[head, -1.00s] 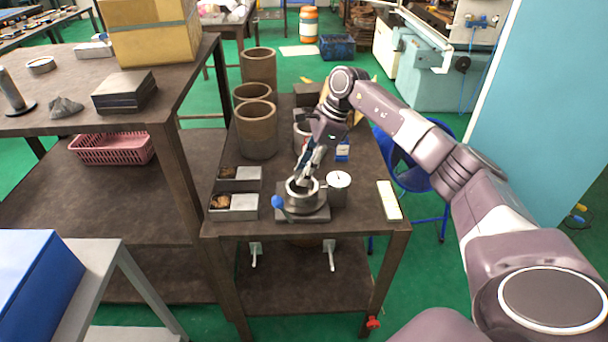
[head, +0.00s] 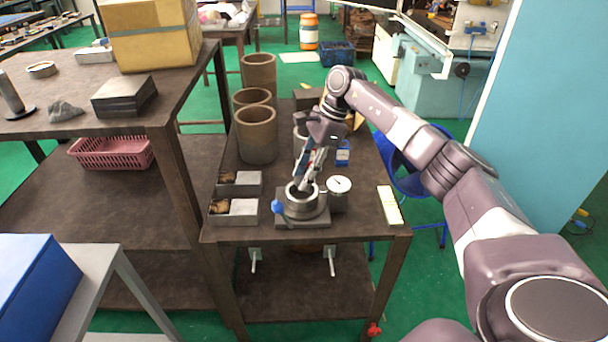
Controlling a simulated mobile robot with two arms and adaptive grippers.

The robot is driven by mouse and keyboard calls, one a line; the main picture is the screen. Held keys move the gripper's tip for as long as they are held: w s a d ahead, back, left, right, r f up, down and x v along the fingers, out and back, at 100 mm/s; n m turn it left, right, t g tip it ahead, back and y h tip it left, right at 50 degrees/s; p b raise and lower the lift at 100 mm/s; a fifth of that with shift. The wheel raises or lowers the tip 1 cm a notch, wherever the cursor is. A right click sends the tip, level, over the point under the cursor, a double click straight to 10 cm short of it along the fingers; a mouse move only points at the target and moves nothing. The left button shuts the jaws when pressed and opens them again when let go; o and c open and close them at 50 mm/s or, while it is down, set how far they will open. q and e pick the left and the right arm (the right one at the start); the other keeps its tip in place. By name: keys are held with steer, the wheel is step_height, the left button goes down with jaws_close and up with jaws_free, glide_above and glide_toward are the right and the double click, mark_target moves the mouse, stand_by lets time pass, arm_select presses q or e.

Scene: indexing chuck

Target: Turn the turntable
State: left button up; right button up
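The turntable is a grey metal indexing chuck (head: 303,207) with a round ring on a flat dark base plate, near the front of the small dark table. A blue ball knob (head: 277,207) sticks out at its front left. My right gripper (head: 301,184) reaches down from behind, with its fingertips at the ring's opening. The fingertips are small and partly lost against the ring, so I cannot tell whether they are open or shut, or touching it. My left gripper is not in view.
A dial gauge (head: 339,189) stands close to the chuck's right. Two small grey boxes (head: 243,207) lie to the left, and a pale block (head: 389,205) lies at the right edge. Tall brown cylinders (head: 257,140) stand behind. A higher dark bench (head: 150,108) is at left.

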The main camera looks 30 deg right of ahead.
steer(key=shift+o, duration=1.1)
steer(key=v, duration=1.2)
steer(key=shift+a, duration=0.1)
